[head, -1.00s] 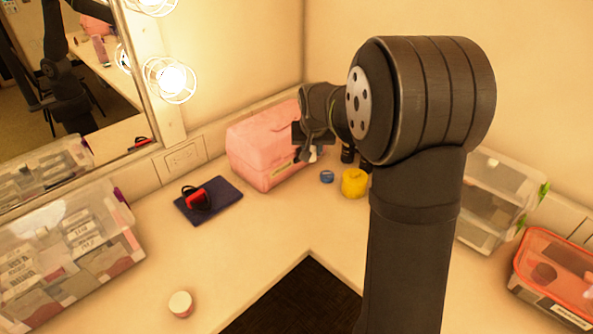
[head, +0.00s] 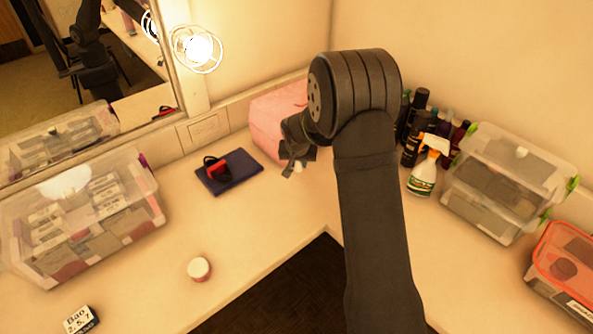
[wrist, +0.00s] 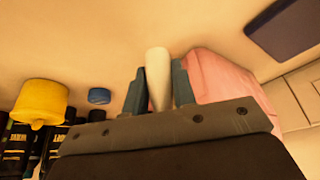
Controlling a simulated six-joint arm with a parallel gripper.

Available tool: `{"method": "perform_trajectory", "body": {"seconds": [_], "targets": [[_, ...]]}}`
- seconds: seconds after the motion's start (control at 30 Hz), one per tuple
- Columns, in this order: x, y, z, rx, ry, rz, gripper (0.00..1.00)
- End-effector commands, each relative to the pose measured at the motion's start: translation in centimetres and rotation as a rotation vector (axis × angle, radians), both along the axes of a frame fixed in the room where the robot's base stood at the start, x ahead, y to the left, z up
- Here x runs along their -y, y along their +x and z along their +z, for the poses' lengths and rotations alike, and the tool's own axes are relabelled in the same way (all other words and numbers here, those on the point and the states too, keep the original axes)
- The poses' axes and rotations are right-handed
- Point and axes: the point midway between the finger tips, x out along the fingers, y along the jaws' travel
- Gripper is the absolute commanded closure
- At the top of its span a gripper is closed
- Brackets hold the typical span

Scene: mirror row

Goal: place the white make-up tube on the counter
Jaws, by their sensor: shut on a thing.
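The white make-up tube (wrist: 158,78) stands out between the two fingers of my gripper (wrist: 157,88) in the wrist view. The fingers are shut on it. In the head view my gripper (head: 293,168) is in front of the pink bag, with a small pale bit of the tube (head: 299,166) showing below it. The rest of the tube is hidden by the gripper. The cream counter (head: 285,215) lies beneath; I cannot tell whether the tube touches it.
The pink bag (head: 272,120) stands close behind my gripper. A dark blue pouch (head: 240,178) with a red and black item lies left. A spray bottle (head: 424,175) and clear boxes (head: 505,185) stand right. A small round jar (head: 199,269) sits front left. The counter between is clear.

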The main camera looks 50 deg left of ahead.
Motion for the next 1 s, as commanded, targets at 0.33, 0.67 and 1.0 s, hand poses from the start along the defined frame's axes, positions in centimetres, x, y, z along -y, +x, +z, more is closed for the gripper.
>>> {"method": "perform_trajectory", "body": {"seconds": [0.33,0.67,1.0], "targets": [[-0.8,-0.5,-2.9,-0.001,-0.003,0.001,0.97],[-0.8,-0.5,-4.5,0.000,0.001,-0.001,0.97],[-0.8,-0.5,-4.9,0.000,0.000,0.000,0.54]]}}
